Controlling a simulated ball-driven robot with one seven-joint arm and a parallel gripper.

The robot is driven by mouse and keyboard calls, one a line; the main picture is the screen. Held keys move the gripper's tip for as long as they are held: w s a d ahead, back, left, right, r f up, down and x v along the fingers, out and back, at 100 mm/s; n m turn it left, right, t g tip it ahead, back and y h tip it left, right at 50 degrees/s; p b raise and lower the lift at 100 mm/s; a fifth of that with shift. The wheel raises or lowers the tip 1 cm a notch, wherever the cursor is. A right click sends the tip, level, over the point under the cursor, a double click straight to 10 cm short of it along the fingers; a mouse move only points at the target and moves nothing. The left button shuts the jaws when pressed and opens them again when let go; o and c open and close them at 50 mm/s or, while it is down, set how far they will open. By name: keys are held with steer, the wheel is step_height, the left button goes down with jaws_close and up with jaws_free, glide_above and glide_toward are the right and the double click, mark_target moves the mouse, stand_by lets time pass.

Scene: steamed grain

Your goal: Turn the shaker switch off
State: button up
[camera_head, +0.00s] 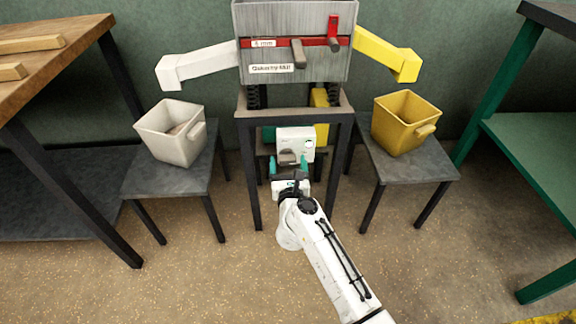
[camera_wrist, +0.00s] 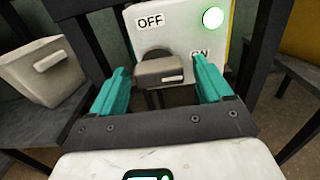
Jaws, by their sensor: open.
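The shaker switch is a white box (camera_head: 295,139) under the machine, between the black legs of its stand. The box fills the top of the wrist view (camera_wrist: 180,20), with an OFF label at upper left, an ON label at lower right, partly hidden, and a bright, green-rimmed round lamp (camera_wrist: 213,18) at upper right. Its grey-brown lever (camera_wrist: 160,71) sticks out below the OFF label and also shows in the head view (camera_head: 288,157). My gripper (camera_head: 288,164) is open, with its teal fingers on either side of the lever. I cannot tell whether they touch it.
The grey machine (camera_head: 290,60) stands on the black-legged stand (camera_head: 243,110). A white bin (camera_head: 160,148) and a yellow bin (camera_head: 396,135) sit on low tables at left and right. Stand legs rise close on both sides of my gripper.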

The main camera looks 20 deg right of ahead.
steer(key=shift+c, duration=0.3)
steer(key=c, duration=0.9)
steer(key=shift+a+r+n, duration=0.1)
steer(key=shift+n, duration=0.2)
steer(key=n+p, duration=0.3)
steer(key=shift+r, duration=0.1)
steer(key=n+p, duration=0.2)
steer(key=n, duration=0.3)
steer(key=n+p, duration=0.2)
steer(key=n, duration=0.2)
steer(key=shift+n, duration=0.3)
steer(key=shift+n+p, duration=0.6)
steer(key=shift+n, duration=1.7)
